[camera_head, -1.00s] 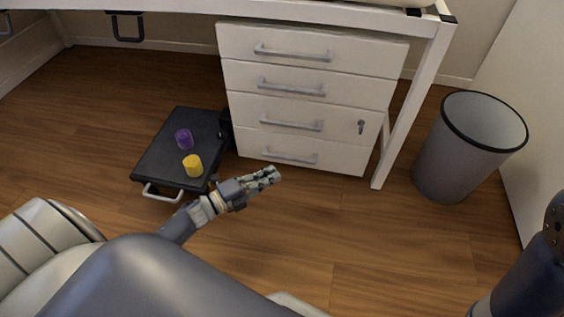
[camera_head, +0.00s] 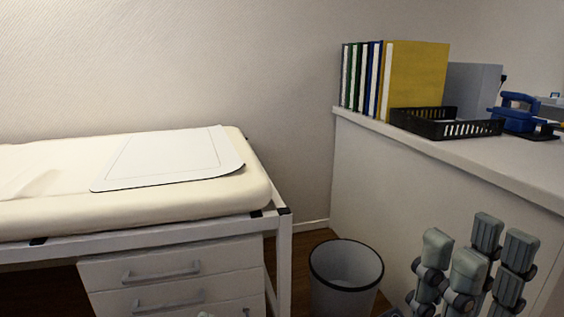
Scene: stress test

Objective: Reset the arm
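My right gripper (camera_head: 478,252) stands at the lower right, its grey jointed fingers pointing up. The fingers are spread with gaps between them, and I see nothing held. It appears in front of the white counter side. My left gripper does not show clearly. A small pale tip at the bottom edge, in front of the drawers, may be part of it, but its state is hidden.
A padded cream table (camera_head: 60,205) with a white sheet (camera_head: 170,157) is at left, above white drawers (camera_head: 215,262). A grey bin (camera_head: 345,278) stands beside it. The counter (camera_head: 450,148) holds binders (camera_head: 415,75), a black tray (camera_head: 445,128) and a blue device (camera_head: 520,115).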

